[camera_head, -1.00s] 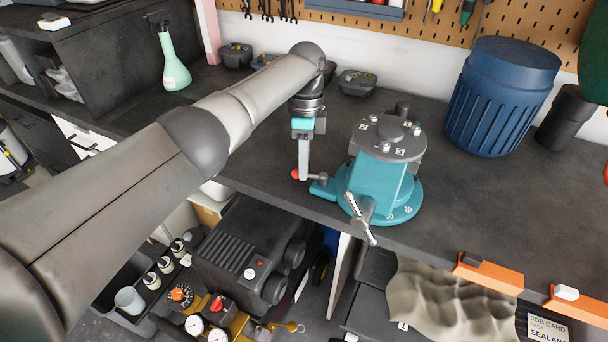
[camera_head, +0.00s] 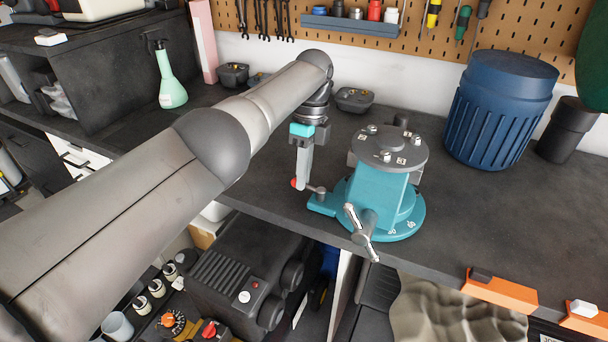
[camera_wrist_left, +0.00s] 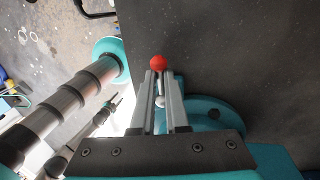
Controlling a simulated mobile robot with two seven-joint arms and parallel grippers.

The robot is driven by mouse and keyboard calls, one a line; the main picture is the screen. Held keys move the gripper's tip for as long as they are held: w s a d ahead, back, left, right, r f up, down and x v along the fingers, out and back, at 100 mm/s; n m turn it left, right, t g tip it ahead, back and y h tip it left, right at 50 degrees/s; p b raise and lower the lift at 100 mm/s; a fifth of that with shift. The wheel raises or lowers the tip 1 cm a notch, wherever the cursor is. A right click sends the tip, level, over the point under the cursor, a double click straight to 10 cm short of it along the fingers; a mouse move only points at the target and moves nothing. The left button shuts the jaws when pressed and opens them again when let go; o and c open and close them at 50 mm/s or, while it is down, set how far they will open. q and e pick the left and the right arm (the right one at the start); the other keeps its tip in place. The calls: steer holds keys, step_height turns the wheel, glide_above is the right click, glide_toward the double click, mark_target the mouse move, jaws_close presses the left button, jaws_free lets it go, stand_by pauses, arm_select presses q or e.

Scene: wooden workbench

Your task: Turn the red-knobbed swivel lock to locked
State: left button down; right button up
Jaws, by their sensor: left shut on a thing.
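The teal vise-like fixture (camera_head: 376,190) with a round grey top stands near the front edge of the bench. Its swivel lock is a short grey lever with a red knob (camera_head: 294,183) at the fixture's left side. The red knob (camera_wrist_left: 159,63) also shows in the left wrist view, just past the fingertips. My left gripper (camera_head: 301,182) points down and is shut on the lever beside the knob; its fingers (camera_wrist_left: 160,80) lie on either side of the lever in the wrist view. The fingers partly hide the lever. My right gripper is not in view.
A blue ribbed bin (camera_head: 500,110) stands at the back right, with a dark cylinder (camera_head: 568,130) beside it. A green spray bottle (camera_head: 171,85) and small dark trays (camera_head: 354,99) are at the back. The bench is clear right of the fixture.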

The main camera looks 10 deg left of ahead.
arm_select(q)
steer(key=shift+a+f, duration=0.15)
steer(key=shift+a, duration=0.15)
steer(key=c, duration=0.9)
jaws_free()
steer(key=shift+d, duration=0.1)
steer(key=shift+r, duration=0.35)
step_height(320, 180, up, 20)
steer(key=p, duration=0.8)
steer(key=shift+f, duration=0.25)
steer(key=shift+f, duration=0.1)
